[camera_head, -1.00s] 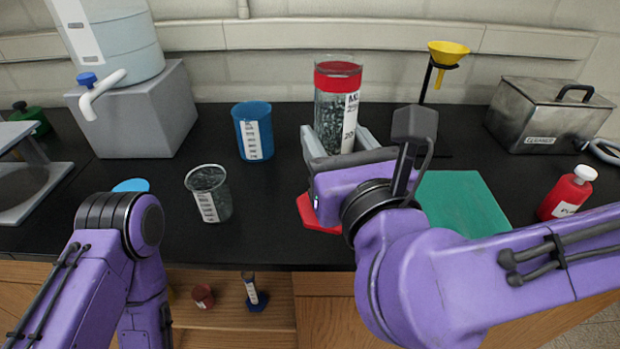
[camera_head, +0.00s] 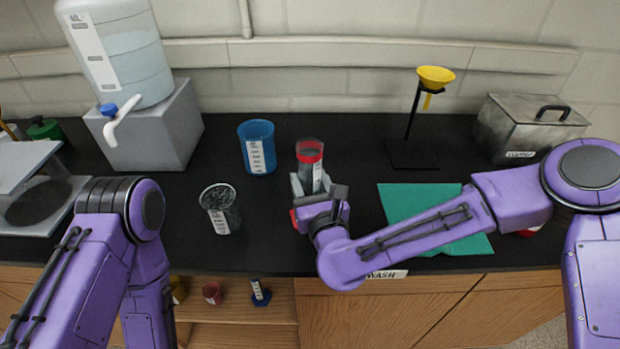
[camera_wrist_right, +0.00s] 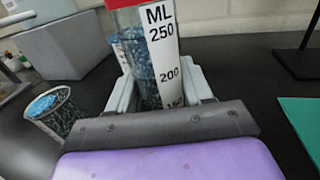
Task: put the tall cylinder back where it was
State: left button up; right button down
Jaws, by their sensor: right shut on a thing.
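The tall cylinder (camera_head: 310,158) is a clear graduated cylinder with a red band near its top, dark granular contents and a white scale strip. It is upright, and part of its red base shows beside my gripper in the head view. My right gripper (camera_head: 312,184) is shut on it, with grey fingers on both sides. The right wrist view shows the cylinder (camera_wrist_right: 150,60) between the fingers (camera_wrist_right: 160,85), its scale reading 250 and 200 ML; its foot is hidden there. I cannot tell whether the base touches the counter. My left gripper is out of view.
A blue beaker (camera_head: 257,147) and a glass beaker of dark granules (camera_head: 220,210) stand left of the cylinder. A green mat (camera_head: 415,198) lies to the right. A yellow funnel on a stand (camera_head: 435,76) and a metal box (camera_head: 528,128) are behind. A water jug (camera_head: 118,52) stands back left.

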jog(key=shift+f+b, duration=0.2)
jog(key=shift+b, duration=0.1)
jog(key=shift+c, duration=2.3)
grip_release()
jog(key=shift+r, duration=0.15)
jog(key=shift+s+r+p, duration=0.1)
jog(key=shift+r+p, duration=0.05)
jog(key=shift+p, duration=0.15)
jog(key=p+v, duration=0.1)
jog(key=v, duration=1.1)
